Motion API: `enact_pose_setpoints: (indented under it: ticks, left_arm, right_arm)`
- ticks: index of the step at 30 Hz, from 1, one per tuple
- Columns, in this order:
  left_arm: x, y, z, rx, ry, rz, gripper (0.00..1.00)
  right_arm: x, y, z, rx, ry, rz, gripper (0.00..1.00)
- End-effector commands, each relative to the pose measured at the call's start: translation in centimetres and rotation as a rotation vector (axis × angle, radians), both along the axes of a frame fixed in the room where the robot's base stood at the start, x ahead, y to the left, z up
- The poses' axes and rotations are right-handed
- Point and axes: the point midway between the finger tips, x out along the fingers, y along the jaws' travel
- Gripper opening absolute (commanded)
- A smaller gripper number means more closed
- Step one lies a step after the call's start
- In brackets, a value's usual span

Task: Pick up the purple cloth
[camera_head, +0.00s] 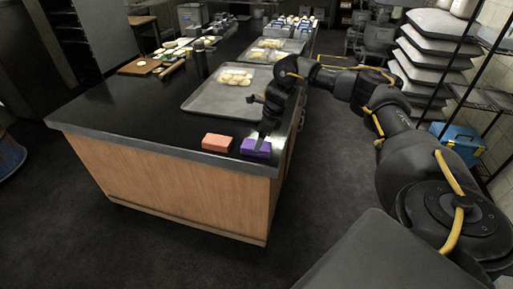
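The purple cloth (247,148) is a small folded block on the near right corner of the black countertop (130,115). An orange cloth (217,143) of similar size lies just left of it. My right arm reaches in from the right, and its dark gripper (262,137) points down at the purple cloth, overlapping its right part. Whether the fingers touch the cloth, and whether they are open or shut, is too small and dark to tell. My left gripper is not in view.
A metal tray (205,102) with pale dough pieces (236,77) lies behind the cloths. More trays stand farther back. A cutting board (140,66) is at the far left of the counter. A shelf rack and a blue box (462,140) stand at right. The counter's near left is clear.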

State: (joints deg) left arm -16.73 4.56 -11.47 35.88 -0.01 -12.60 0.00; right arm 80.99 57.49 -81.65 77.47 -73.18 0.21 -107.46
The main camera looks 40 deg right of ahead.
Motion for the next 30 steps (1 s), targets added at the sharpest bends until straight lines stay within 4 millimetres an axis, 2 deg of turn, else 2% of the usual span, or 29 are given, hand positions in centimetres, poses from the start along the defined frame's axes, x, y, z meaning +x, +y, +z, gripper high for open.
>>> enact_pose_setpoints:
  ticks: [3,7,16,27,30]
  left_arm:
    - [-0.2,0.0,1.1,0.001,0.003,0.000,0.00]
    - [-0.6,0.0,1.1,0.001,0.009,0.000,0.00]
    - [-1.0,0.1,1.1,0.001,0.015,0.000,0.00]
    - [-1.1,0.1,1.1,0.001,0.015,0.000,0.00]
    - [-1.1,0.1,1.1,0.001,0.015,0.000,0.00]
  right_arm:
    - [0.5,0.6,-1.5,-0.001,0.004,0.002,0.84]
    - [0.8,0.8,-3.1,-0.001,0.003,0.000,0.84]
    - [0.9,0.9,-3.7,0.000,0.001,0.001,0.84]
    - [0.9,0.9,-3.7,0.000,0.001,0.000,0.36]
    - [0.9,0.9,-3.7,0.000,0.001,0.000,0.35]
